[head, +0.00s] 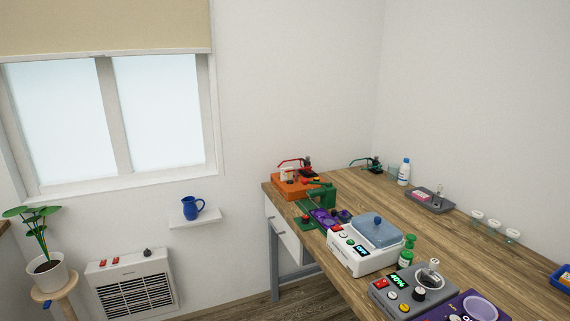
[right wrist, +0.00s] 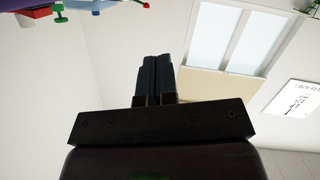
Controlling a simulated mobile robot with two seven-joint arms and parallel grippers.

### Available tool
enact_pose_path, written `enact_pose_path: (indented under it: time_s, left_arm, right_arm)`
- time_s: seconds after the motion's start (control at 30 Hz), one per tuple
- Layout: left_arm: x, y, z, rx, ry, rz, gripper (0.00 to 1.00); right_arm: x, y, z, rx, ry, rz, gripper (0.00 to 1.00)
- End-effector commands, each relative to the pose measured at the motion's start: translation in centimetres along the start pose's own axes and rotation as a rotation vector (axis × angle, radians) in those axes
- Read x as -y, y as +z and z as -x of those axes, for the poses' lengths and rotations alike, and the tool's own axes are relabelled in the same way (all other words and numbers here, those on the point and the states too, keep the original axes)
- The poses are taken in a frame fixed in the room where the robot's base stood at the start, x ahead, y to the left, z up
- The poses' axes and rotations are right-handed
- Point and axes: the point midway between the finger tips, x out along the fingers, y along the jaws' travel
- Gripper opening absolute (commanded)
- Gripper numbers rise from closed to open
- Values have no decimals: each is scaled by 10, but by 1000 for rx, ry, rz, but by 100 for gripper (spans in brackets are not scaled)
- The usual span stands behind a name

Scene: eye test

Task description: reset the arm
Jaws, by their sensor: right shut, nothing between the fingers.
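My right gripper (right wrist: 156,78) shows in the right wrist view, with its two dark fingers shut together and nothing between them. It points toward the pale wall and the window, clear of any object. Neither gripper nor arm shows in the head view. My left gripper is not in view.
A wooden workbench (head: 447,234) fills the right side, holding a white device with a blue lid (head: 362,244), a grey control box (head: 410,290), an orange unit (head: 290,187) and a green bottle (head: 406,251). A blue mug (head: 192,208) stands on a wall shelf (head: 194,219) above a heater (head: 131,287).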

Motion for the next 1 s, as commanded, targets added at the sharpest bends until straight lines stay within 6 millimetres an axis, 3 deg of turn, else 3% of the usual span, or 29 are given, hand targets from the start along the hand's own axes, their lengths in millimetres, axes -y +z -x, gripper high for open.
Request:
enact_pose_path:
  time_s: [0.03,0.2,0.4,0.63,1.0]
  left_arm:
    - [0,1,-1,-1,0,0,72]
    - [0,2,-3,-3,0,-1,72]
    - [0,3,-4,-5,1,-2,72]
    - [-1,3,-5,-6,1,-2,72]
    - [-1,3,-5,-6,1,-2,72]
  right_arm:
    - [1,22,12,34,33,-35,0]
    - [7,90,59,166,129,-139,0]
    - [27,149,114,304,195,-255,0]
    - [43,175,144,372,202,-289,0]
    - [43,175,145,374,202,-290,0]
